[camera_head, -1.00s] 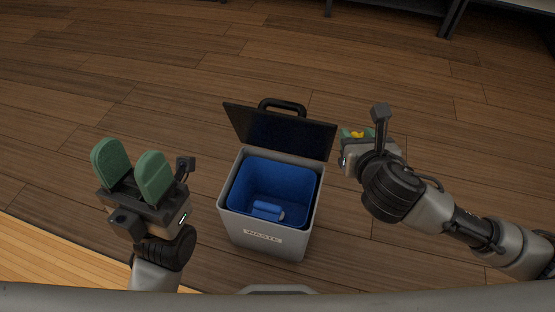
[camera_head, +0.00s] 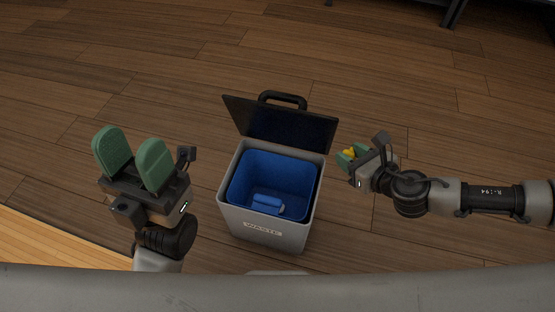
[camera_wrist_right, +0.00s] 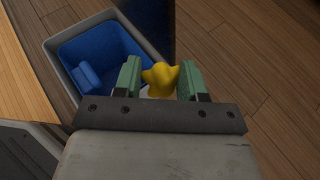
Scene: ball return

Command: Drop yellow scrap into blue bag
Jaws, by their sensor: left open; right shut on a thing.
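The yellow scrap (camera_wrist_right: 160,78) is crumpled and sits between the green fingers of my right gripper (camera_wrist_right: 160,80), which is shut on it. In the head view the scrap (camera_head: 349,153) shows at the tips of my right gripper (camera_head: 351,157), to the right of the bin and apart from it. The blue bag (camera_head: 258,176) lines the open grey bin; it also shows at upper left in the right wrist view (camera_wrist_right: 108,46). A blue object (camera_head: 266,204) lies at the bag's bottom. My left gripper (camera_head: 130,160) is open and empty, left of the bin.
The grey waste bin (camera_head: 262,232) stands on the wooden floor with its black lid (camera_head: 280,128) raised at the back. The floor around the bin is clear. Dark furniture legs (camera_head: 452,13) show at the top right.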

